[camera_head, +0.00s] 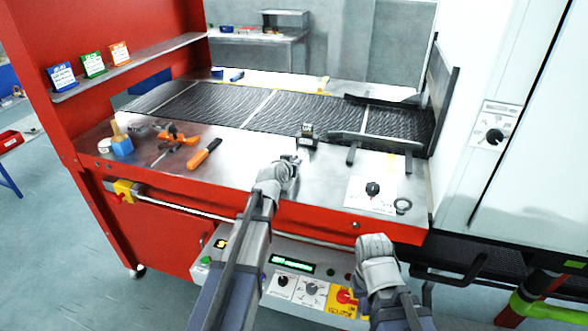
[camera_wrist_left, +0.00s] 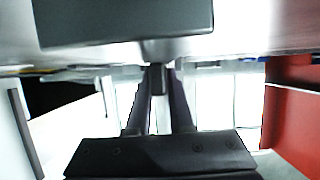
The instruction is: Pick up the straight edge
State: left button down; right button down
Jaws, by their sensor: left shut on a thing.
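My left gripper (camera_head: 291,161) is low over the steel table near its front edge. In the left wrist view its two dark fingers (camera_wrist_left: 158,92) close on a narrow dark piece (camera_wrist_left: 157,77). A dark block (camera_wrist_left: 125,22) fills the top of that view just beyond it. In the head view a small dark block with a silver part (camera_head: 307,132) stands just beyond the fingertips. I cannot tell whether the held piece is the straight edge; no long ruler shows clearly. My right gripper (camera_head: 375,247) hangs in front of the table, holding nothing visible; its fingertips are unclear.
A black mesh belt (camera_head: 290,112) crosses behind. A dark bar on supports (camera_head: 375,139) lies at right. An orange-handled tool (camera_head: 204,153), orange clamp (camera_head: 178,137) and blue container (camera_head: 122,146) lie left.

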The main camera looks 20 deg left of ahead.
aim_at(294, 160)
pick_arm(q)
jog(key=shift+r, duration=0.1)
